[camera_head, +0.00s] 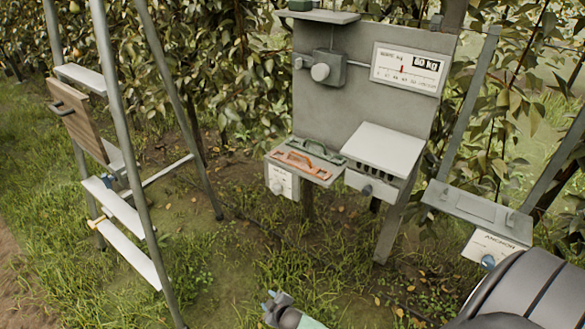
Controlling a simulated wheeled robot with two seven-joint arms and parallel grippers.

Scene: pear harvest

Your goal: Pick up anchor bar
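An orange bar with a handle (302,164) lies on the left shelf (325,180) of the grey station. A dark green bar of similar shape (318,149) lies just behind it. A plate lettered ANCHOR (494,247) hangs below a grey ledge (470,212) at the right. I cannot tell from the lettering which bar is the anchor bar. What seems to be my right gripper (274,303) is at the bottom edge, below and in front of the shelf, apart from both bars. Its fingers are too small to judge. My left gripper is not in view.
A grey back panel (335,105) carries a kg scale plate (408,68). A sloped grey box (384,146) stands right of the bars. A stepladder (123,145) with a wooden board (83,128) stands at the left. Grass lies between ladder and station; leafy trees stand behind.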

